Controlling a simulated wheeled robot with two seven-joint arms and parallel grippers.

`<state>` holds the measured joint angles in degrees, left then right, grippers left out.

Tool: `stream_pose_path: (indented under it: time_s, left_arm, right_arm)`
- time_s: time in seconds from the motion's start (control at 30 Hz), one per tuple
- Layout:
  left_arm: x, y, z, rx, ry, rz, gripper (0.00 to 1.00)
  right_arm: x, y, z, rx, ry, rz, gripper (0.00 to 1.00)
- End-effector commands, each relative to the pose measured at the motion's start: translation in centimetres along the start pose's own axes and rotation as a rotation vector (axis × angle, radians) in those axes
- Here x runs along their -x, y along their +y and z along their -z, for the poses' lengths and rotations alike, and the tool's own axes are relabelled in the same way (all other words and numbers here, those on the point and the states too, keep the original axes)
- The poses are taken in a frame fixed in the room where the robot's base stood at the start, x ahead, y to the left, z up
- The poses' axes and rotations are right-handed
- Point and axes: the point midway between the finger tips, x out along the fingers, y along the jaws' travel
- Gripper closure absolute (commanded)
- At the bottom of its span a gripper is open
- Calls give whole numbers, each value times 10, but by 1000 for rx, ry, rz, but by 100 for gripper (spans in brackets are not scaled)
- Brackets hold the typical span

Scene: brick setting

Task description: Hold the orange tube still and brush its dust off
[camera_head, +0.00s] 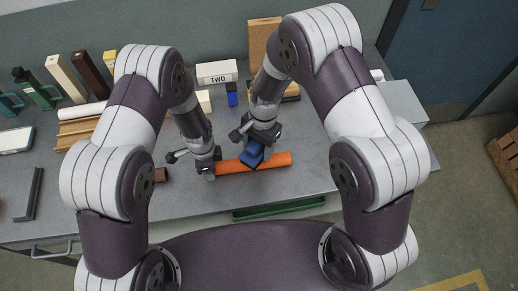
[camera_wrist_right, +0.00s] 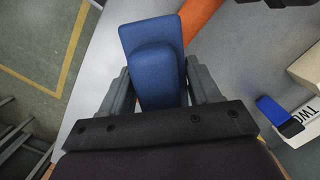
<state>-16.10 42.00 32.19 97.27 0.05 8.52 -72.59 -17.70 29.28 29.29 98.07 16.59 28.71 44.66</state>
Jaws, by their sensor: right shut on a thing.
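The orange tube (camera_head: 270,161) lies on the grey table in front of me; part of it shows at the top of the right wrist view (camera_wrist_right: 198,16). My right gripper (camera_head: 258,143) is shut on a blue block-like brush (camera_head: 252,154), which also shows between its fingers in the right wrist view (camera_wrist_right: 157,60). The brush is over the middle of the tube; I cannot tell whether it touches, and no bristles or dust can be made out. My left gripper (camera_head: 207,172) is at the tube's left end, where its fingers are too small to read.
A "TWO" sign block (camera_head: 217,72) and a small blue-and-black item (camera_head: 232,95) stand behind the tube. A dark flat item (camera_head: 29,195) lies front left. The table right of the tube is fairly clear.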

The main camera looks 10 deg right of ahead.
Motion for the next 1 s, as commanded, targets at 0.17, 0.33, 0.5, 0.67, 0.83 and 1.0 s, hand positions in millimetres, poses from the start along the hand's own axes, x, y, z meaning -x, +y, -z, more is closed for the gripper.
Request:
stream_pose_path:
  time_s: [0.17,0.33,0.5,0.67,0.83,1.0]
  left_arm:
    - [0,0,0,1,0,0,95]
    - [0,0,0,1,0,0,95]
    - [0,0,0,1,0,0,95]
    - [0,0,0,1,0,0,95]
    - [0,0,0,1,0,0,95]
    - [0,0,0,1,0,0,25]
  right_arm:
    - [16,0,-2,0,1,1,71]
    - [30,0,-5,0,1,1,71]
    - [36,0,-6,0,0,-1,71]
    - [36,0,-6,0,0,-1,71]
    - [36,0,-6,0,0,-1,71]
    - [36,0,-6,0,0,-1,71]
